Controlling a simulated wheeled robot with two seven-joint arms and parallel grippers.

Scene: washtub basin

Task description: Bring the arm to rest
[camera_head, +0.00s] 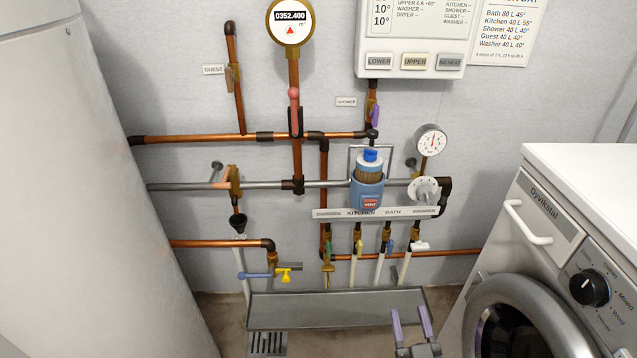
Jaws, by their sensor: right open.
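My right gripper (410,316) comes in at the bottom edge of the head view, right of centre. Its two purple-tipped fingers stand apart and point up in the picture. It is open, with nothing between the fingers. The fingers overlap the right front part of a shallow grey basin (300,309) in the picture; I cannot tell how high above it they are. Most of my right arm is outside the frame. My left gripper is not in view.
A white washing machine (528,262) stands close on the right. Copper pipes (190,138) and several small taps, including a yellow one (285,273), line the wall behind the basin. A floor drain (268,344) lies front left.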

